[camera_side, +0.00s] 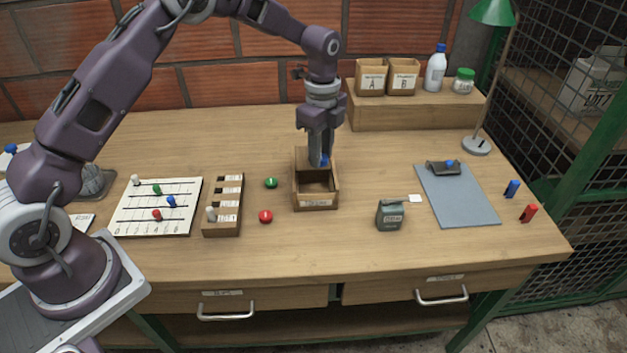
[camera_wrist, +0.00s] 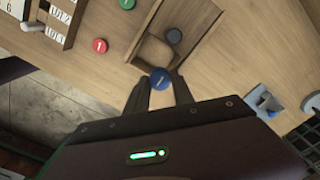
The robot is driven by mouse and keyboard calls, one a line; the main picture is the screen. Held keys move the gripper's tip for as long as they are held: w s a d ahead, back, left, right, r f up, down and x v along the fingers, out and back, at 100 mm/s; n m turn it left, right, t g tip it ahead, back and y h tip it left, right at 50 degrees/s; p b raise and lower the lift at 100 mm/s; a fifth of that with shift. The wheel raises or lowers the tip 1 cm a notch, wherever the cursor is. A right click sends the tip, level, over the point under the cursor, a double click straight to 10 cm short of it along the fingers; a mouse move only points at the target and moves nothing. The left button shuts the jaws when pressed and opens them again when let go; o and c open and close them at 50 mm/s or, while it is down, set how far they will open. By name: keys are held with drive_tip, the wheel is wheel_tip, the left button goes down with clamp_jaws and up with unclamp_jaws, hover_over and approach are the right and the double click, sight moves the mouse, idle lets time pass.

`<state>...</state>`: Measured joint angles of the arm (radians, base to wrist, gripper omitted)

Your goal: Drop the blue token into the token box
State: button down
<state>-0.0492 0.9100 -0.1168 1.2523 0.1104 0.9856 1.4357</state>
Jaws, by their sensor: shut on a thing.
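The blue token (camera_side: 323,161) is held between the fingertips of my gripper (camera_side: 319,160), which points straight down. In the wrist view the blue token (camera_wrist: 160,77) shows its round face between the dark fingers of my gripper (camera_wrist: 160,84). The token box (camera_side: 332,201) is an open wooden box with a label on its front. In the side view the token is over the back part of the box. In the wrist view it overlaps the near rim of the token box (camera_wrist: 143,45).
A green token (camera_side: 271,182) and a red token (camera_side: 265,216) lie left of the box. A slotted wooden block (camera_side: 224,190) and a white slider board (camera_side: 150,220) stand further left. A small grey box (camera_side: 390,215) and a clipboard (camera_side: 465,205) are to the right.

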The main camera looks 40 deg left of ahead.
wheel_tip(320, 180, down, 5)
drive_tip(key=shift+f, duration=0.1)
idle(0.3)
drive_tip(key=c, duration=1)
unclamp_jaws()
